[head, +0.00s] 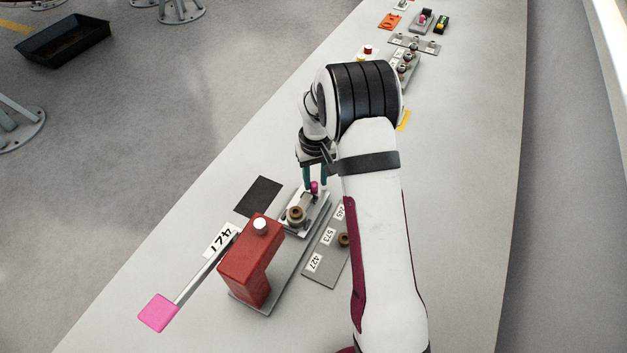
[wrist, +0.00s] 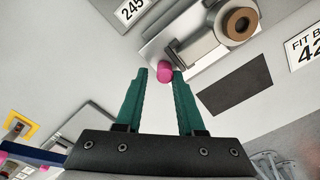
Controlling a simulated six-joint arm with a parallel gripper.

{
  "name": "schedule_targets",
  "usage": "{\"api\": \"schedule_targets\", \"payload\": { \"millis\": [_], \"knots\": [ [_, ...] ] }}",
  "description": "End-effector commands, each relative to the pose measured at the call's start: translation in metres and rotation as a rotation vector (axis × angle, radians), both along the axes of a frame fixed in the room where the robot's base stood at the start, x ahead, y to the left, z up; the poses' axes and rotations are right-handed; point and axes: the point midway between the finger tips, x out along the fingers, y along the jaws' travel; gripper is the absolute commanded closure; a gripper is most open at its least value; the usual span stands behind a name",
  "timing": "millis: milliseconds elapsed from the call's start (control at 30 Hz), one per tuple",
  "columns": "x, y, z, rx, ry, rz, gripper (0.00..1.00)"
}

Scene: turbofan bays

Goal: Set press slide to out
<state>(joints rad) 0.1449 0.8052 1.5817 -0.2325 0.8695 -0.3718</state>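The press slide (head: 308,203) is a grey metal piece on a plate beside the red press (head: 246,262). It has a small pink knob (head: 314,187) at its far end and a brown ring (head: 296,216) near the press. In the wrist view the pink knob (wrist: 165,72) shows at the gap between my fingertips, closer to the right one. My gripper (wrist: 162,73) has green fingers, spread apart with visible gaps beside the knob. In the head view my gripper (head: 315,178) is just above and beyond the knob. I cannot tell whether a finger touches it.
The press has a long lever with a pink end (head: 158,313) reaching left. A dark pad (head: 259,196) lies left of the slide. A labelled grey plate (head: 322,270) lies to the right, partly behind my arm. More fixtures (head: 405,65) stand farther along the bench.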

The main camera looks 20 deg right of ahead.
Motion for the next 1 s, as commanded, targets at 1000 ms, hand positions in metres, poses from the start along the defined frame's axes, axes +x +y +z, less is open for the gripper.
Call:
{"api": "schedule_targets", "payload": {
  "millis": [1000],
  "knots": [
    [-0.002, 0.001, 0.155, 0.002, 0.003, -0.002, 0.63]
  ]
}}
